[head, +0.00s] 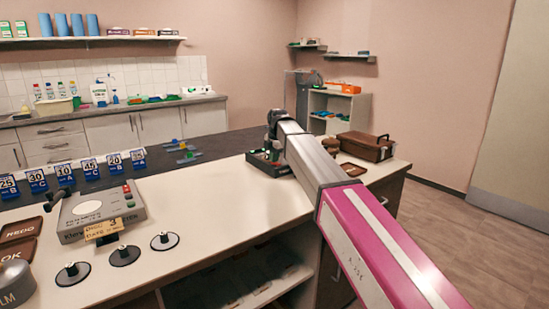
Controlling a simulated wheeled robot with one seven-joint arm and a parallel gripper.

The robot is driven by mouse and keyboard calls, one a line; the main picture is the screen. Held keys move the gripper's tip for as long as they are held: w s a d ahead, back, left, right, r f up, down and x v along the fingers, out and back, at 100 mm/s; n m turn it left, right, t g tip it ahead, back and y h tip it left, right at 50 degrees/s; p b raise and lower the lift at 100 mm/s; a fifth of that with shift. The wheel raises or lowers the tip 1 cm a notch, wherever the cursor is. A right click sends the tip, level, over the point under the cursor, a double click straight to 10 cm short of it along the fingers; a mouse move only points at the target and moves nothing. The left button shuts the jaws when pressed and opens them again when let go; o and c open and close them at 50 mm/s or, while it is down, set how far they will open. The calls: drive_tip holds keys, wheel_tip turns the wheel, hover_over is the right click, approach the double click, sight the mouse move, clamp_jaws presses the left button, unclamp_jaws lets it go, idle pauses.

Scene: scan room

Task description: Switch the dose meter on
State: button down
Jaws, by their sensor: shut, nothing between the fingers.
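A grey box device (100,212) with a sloped top, partly readable lettering and a tan tag stands on the left of the white counter. It may be the dose meter, but its lettering is too small to be sure. A red spot shows on its right part. My arm reaches from the lower right to the counter's far side. My gripper (268,150) is small and dark at the arm's end, over or beside a black tray (262,168). It is shut and empty, well to the right of the grey device. My arm hides part of the tray and its contents.
Brown plaques (16,275) lie at left. A brown case (365,147) stands right of my arm. The counter between device and tray is clear.

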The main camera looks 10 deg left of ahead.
sight(279, 164)
drive_tip(key=shift+d+f, duration=0.1)
drive_tip(key=shift+s+d+r, duration=0.2)
drive_tip(key=shift+s+d, duration=0.3)
drive_tip(key=shift+d, duration=0.05)
drive_tip(key=shift+r, duration=0.1)
idle(0.3)
drive_tip(key=shift+a+r, duration=0.1)
drive_tip(key=shift+r, duration=0.15)
wheel_tip(279, 164, up, 13)
drive_tip(key=s+d, duration=0.1)
drive_tip(key=shift+d, duration=0.3)
drive_tip(key=shift+s+r, duration=0.1)
drive_tip(key=shift+s, duration=0.1)
